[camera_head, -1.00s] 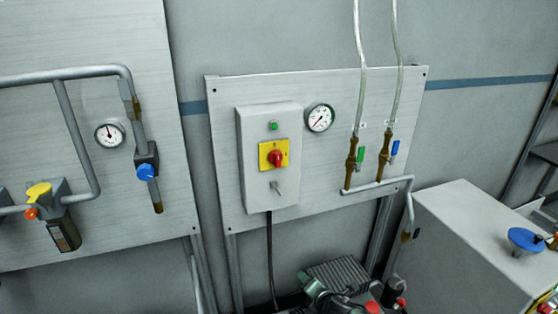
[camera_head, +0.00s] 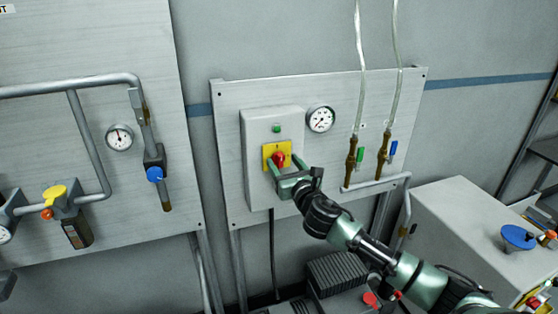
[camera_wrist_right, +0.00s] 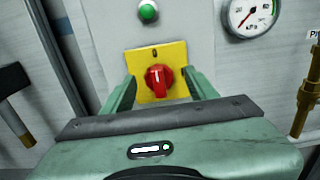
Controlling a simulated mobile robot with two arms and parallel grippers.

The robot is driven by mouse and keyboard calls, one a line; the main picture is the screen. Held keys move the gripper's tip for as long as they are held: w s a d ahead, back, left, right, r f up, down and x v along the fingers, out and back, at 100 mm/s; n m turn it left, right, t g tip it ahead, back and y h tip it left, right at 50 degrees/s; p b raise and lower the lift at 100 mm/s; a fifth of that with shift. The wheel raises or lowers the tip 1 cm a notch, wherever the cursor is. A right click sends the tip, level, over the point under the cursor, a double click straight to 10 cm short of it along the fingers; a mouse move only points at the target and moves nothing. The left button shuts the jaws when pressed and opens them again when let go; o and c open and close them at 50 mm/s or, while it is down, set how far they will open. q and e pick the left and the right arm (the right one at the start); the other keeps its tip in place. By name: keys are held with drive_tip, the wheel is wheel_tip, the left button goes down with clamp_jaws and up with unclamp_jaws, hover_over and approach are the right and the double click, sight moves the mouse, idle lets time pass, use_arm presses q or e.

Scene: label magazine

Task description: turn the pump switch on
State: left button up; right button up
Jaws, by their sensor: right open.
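The pump switch is a red rotary knob (camera_head: 279,159) on a yellow plate (camera_head: 268,150), on the front of a light grey box (camera_head: 257,125). In the right wrist view the red knob (camera_wrist_right: 159,79) stands with its grip ridge near upright, close below the "0" mark on the yellow plate (camera_wrist_right: 171,52). My right gripper (camera_head: 285,167) is open, its fingers on either side of the knob. In the wrist view the right gripper's fingers (camera_wrist_right: 160,92) show gaps to the knob on both sides. The small toggle below the knob is hidden. My left gripper is not in view.
A green lamp (camera_head: 277,128) is above the knob, and a pressure gauge (camera_head: 320,119) is right of the box. Brass valves with green (camera_head: 360,154) and blue (camera_head: 393,149) levers stand further right. A grey cabinet (camera_head: 440,225) is at lower right.

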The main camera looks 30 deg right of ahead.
drive_tip(key=shift+w, duration=0.55)
drive_tip(key=shift+w+f, duration=0.1)
drive_tip(key=shift+w, duration=0.4)
clamp_jaws()
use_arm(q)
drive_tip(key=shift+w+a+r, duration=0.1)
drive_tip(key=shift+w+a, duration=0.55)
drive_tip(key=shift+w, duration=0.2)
